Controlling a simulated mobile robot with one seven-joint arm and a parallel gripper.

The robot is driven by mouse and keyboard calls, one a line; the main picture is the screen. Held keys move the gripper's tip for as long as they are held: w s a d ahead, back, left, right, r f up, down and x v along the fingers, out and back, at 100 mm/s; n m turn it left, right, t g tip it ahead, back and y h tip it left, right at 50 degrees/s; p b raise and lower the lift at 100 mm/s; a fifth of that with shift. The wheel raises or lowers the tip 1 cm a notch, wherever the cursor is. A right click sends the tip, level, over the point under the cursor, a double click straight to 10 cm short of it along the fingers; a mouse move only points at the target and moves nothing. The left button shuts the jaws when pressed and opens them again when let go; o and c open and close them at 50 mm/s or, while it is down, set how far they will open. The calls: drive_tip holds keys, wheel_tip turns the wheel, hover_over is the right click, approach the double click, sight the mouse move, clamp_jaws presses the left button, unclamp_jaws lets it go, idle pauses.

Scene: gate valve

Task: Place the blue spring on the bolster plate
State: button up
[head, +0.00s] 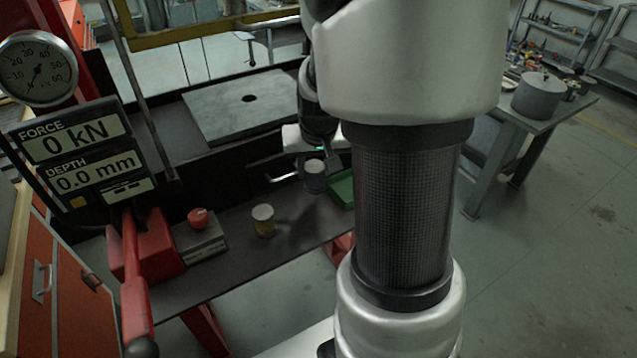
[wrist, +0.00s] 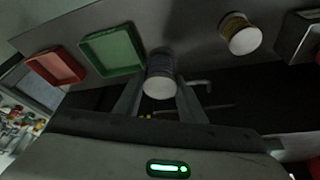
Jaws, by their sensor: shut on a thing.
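The blue spring (head: 315,178) is a short dark-blue cylinder with a pale end face. It stands upright over the front shelf, beside a green tray. In the wrist view the blue spring (wrist: 160,72) sits between the two fingers of my gripper (wrist: 160,88), which is shut on it. In the head view my gripper (head: 316,162) is partly hidden by my arm. I cannot tell whether the spring touches the shelf. The bolster plate (head: 222,112) is a flat grey plate with a round dark hole, behind and to the left of the spring. Its top is bare.
A yellow spring (head: 263,222) stands on the shelf (head: 235,265), left of my gripper. The green tray (head: 342,188) is just right of the blue spring; a red tray (wrist: 55,66) shows beyond it. A red button (head: 198,217) and red lever (head: 134,290) are at left.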

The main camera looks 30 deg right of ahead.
sight(315, 190)
wheel_tip(315, 190, down, 6)
drive_tip(key=shift+s+f+b, duration=0.15)
drive_tip(key=shift+f+b, duration=0.1)
drive_tip(key=shift+b, duration=0.3)
drive_tip(key=shift+f, duration=0.2)
drive_tip(key=shift+f, duration=0.15)
drive_tip(key=o, duration=1.3)
drive_tip(key=shift+r, duration=0.2)
